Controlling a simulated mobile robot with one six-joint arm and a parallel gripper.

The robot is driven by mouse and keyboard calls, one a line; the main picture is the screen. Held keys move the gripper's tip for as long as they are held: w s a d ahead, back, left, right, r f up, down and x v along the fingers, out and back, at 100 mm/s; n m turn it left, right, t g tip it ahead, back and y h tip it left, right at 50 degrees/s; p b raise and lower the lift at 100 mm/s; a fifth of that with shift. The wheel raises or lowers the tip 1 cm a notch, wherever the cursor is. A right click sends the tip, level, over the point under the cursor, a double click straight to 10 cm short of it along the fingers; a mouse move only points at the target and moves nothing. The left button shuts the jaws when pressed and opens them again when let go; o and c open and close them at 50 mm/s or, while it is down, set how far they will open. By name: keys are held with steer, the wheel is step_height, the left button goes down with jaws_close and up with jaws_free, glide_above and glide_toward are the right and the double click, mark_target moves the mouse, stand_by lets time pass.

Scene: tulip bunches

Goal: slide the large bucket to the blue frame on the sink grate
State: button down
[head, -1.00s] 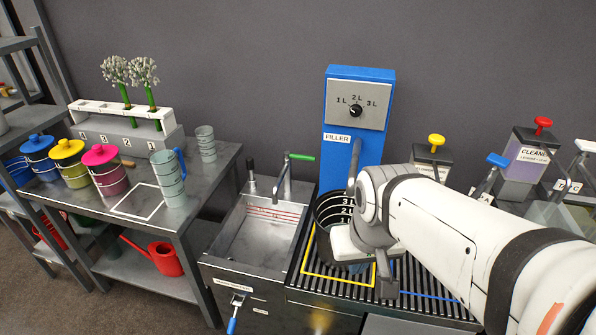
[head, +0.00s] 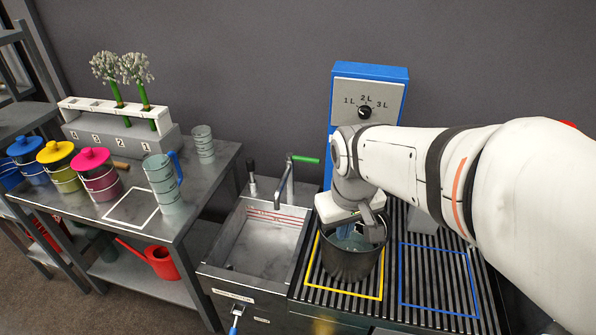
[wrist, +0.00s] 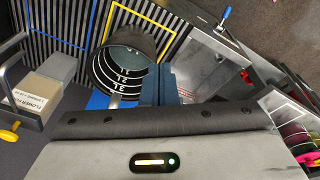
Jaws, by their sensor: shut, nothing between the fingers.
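The large bucket (head: 350,266) is dark grey and stands upright on the sink grate (head: 428,228), inside the yellow frame (head: 343,293). Its litre marks show inside it in the wrist view (wrist: 122,72). The blue frame (head: 436,247) is an empty outline on the grate to the right of the bucket. My gripper (head: 352,240) points down at the bucket's mouth. Its shut blue-grey fingers (wrist: 160,84) overlap the bucket's rim in the wrist view. I cannot tell whether they touch the wall.
The blue filler (head: 370,90) stands behind the grate. A sink basin (head: 262,243) with a tap (head: 286,183) lies left of the bucket. The table (head: 205,178) farther left holds coloured buckets and a jug (head: 163,182). The grate right of the bucket is clear around the blue frame.

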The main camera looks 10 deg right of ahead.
steer(key=w+a+f+n+g+h+p, duration=0.1)
steer(key=w+a+f+n, duration=0.1)
steer(key=w+f+n, duration=0.65)
steer(key=w+a+f+n+g+h, duration=0.15)
steer(key=w+f, duration=0.45)
steer(key=w, duration=0.7)
steer(key=shift+n+g, duration=0.45)
steer(key=shift+n, duration=0.35)
steer(key=f, duration=0.5)
steer(key=w+f+p, duration=0.1)
steer(key=f, duration=0.5)
steer(key=w+f, duration=0.1)
steer(key=f, duration=0.4)
steer(key=shift+w+d+f+p, duration=0.1)
steer(key=shift+w+f+p, duration=0.2)
steer(key=shift+f, duration=0.1)
steer(key=d, duration=0.2)
steer(key=s+d+p, duration=0.1)
steer(key=shift+s+f, duration=0.1)
steer(key=shift+f, duration=0.2)
steer(key=shift+s+d, duration=0.2)
steer(key=shift+d, duration=0.25)
steer(key=shift+f, duration=0.1)
